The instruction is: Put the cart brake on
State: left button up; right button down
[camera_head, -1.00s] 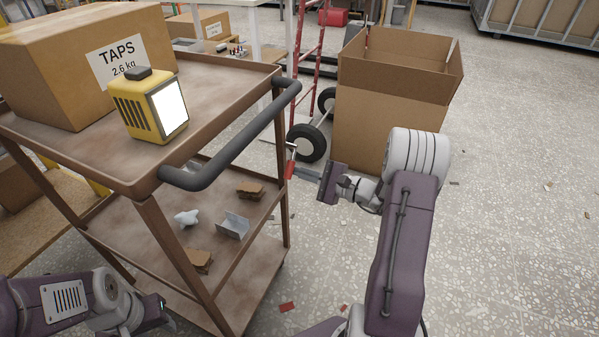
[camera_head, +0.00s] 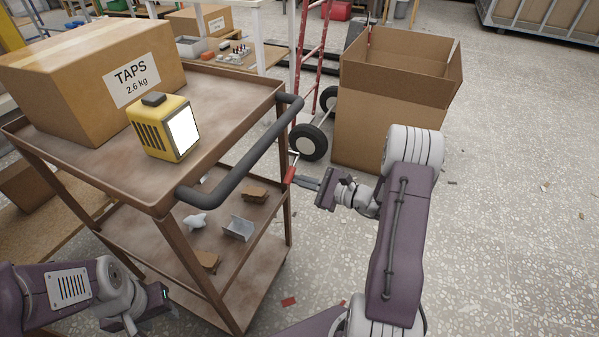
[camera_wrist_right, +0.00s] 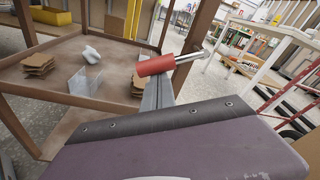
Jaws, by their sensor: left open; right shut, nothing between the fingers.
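The brown metal cart (camera_head: 228,92) stands at left with its dark push handle (camera_head: 243,155) toward me. A red-gripped lever (camera_head: 291,174), which looks like the brake, sits by the cart's right leg. In the right wrist view its red grip (camera_wrist_right: 156,65) is on a bright metal rod running to the upper right. My right gripper (camera_head: 302,182) is shut and empty, its tips at the red grip. In the wrist view the grey fingers (camera_wrist_right: 158,92) end just under the grip, seemingly touching it. My left gripper (camera_head: 160,300) is open, low at left, apart from the cart.
The cart carries a TAPS box (camera_head: 85,75) and a yellow lamp (camera_head: 164,128) on top, with small parts on the shelf below. A large open carton (camera_head: 388,125) and a red hand truck (camera_head: 313,80) stand behind.

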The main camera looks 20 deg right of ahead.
pick_arm(q)
jog(key=shift+r+p, duration=1.25)
jog(key=shift+r, duration=0.4)
pick_arm(e)
jog(key=shift+s+a+r+m, duration=0.3)
jog(key=shift+r+m, duration=0.2)
jog(key=shift+m, duration=0.4)
notch_tip(320, 180, down, 5)
jog(key=w+b, duration=0.1)
jog(key=b, duration=0.3)
pick_arm(q)
jog(key=p, duration=0.2)
jog(key=w+p, duration=0.1)
jog(key=p, duration=0.1)
jog(key=shift+w+a+r, duration=0.1)
jog(key=shift+a+r, duration=0.15)
jog(key=shift+a, duration=0.15)
pick_arm(e)
jog(key=r+v, duration=0.1)
jog(key=v, duration=0.9)
jog(key=shift+w+d, duration=0.25)
jog(key=shift+d, duration=0.05)
jog(key=shift+r, duration=0.1)
